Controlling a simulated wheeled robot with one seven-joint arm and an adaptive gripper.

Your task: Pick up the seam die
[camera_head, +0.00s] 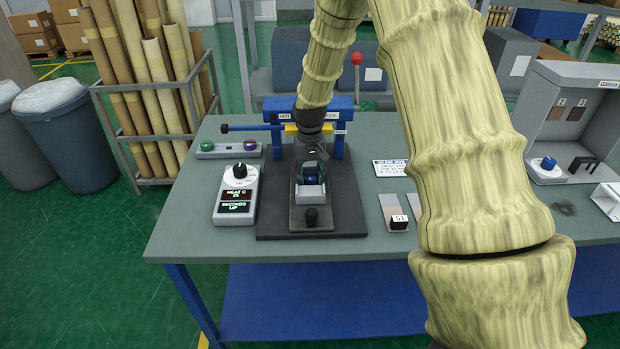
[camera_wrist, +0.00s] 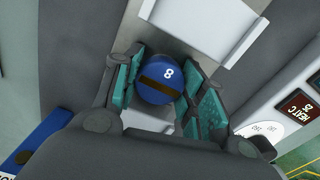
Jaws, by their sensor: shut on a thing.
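The seam die appears to be the blue round piece (camera_wrist: 162,80) with a white 8 and a dark brown band, seen in the wrist view. My gripper (camera_wrist: 160,85) has its teal-padded fingers on both sides of it and is shut on it. In the head view the blue piece (camera_head: 309,180) shows small between the fingers of my gripper (camera_head: 311,172), at a light grey holder (camera_head: 311,194) on the dark press base. I cannot tell whether it still touches the holder.
A blue press frame (camera_head: 338,128) stands just behind my gripper. A control box (camera_head: 237,193) with a black knob and lit displays is left of the base. A grey strip with green and purple buttons (camera_head: 229,149) lies behind it. Sample plates (camera_head: 394,212) and a card (camera_head: 390,168) lie right.

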